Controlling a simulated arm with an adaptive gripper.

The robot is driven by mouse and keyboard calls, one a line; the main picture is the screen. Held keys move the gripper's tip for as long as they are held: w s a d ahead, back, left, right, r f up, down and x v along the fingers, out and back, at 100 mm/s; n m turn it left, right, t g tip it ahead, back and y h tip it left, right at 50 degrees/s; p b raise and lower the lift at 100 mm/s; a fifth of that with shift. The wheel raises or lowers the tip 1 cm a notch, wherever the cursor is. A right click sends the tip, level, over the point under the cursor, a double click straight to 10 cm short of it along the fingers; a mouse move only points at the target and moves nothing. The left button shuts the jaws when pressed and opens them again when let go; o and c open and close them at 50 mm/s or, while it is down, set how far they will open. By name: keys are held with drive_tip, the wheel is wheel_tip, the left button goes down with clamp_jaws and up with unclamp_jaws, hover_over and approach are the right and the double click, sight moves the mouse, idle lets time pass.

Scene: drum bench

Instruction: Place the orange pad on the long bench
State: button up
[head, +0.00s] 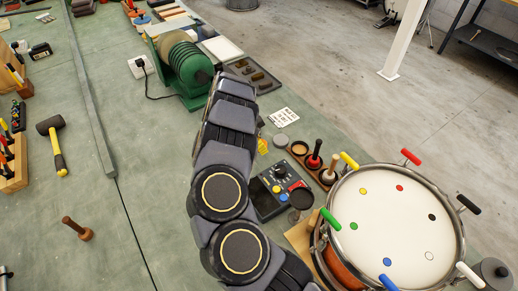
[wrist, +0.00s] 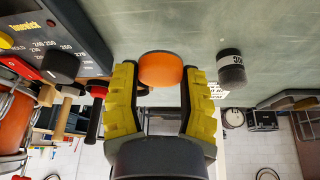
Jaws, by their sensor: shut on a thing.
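The orange pad (wrist: 161,70) is a short round piece between the yellow fingers of my gripper (wrist: 161,82) in the wrist view. My gripper is shut on it. The long bench (head: 125,130) is the wide green-grey surface in the head view. Its surface (wrist: 190,25) also fills the top of the upside-down wrist view. I cannot tell whether the pad touches it. In the head view my arm hides the pad and most of my gripper.
A drum (head: 395,220) with coloured handles stands at the right. A control box (head: 279,187) and mallets (head: 314,163) are near my gripper. A green machine (head: 182,68) stands behind.

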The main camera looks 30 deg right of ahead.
sight(259, 154)
drive_tip(key=shift+w+d+f, duration=0.15)
drive_tip(key=shift+w+f, duration=0.05)
drive_tip(key=shift+f, duration=1.6)
drive_tip(key=shift+f, duration=0.1)
drive_tip(key=o, duration=1)
